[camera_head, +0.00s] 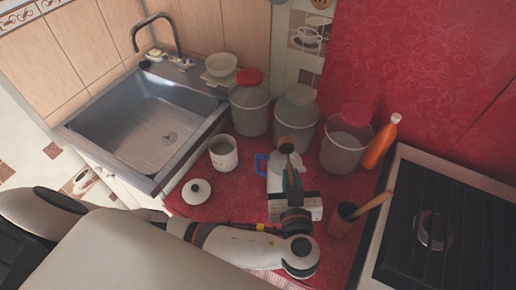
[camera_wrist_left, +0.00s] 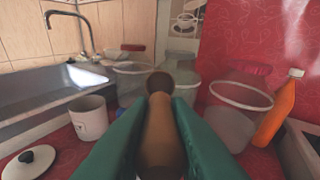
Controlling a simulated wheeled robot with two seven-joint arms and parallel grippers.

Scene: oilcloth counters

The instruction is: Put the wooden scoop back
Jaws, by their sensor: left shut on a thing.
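My left gripper (camera_head: 291,178) is shut on the wooden scoop (camera_wrist_left: 160,135) and holds it over the red counter. In the left wrist view the brown scoop stands between the two green fingers (camera_wrist_left: 158,128), pointing away toward the jars. In the head view the scoop's brown end (camera_head: 286,146) shows just past the fingers, in front of the middle jar. The gripper hides part of it. My right gripper is not in view.
Large clear jars (camera_head: 250,111) stand at the back, beside an orange bottle (camera_head: 380,145). A white mug (camera_head: 223,153), its lid (camera_head: 196,191) and a blue handle (camera_head: 262,164) are near my gripper. A reddish cup (camera_head: 341,221) holds a wooden utensil. Sink (camera_head: 145,125) left, stove (camera_head: 440,225) right.

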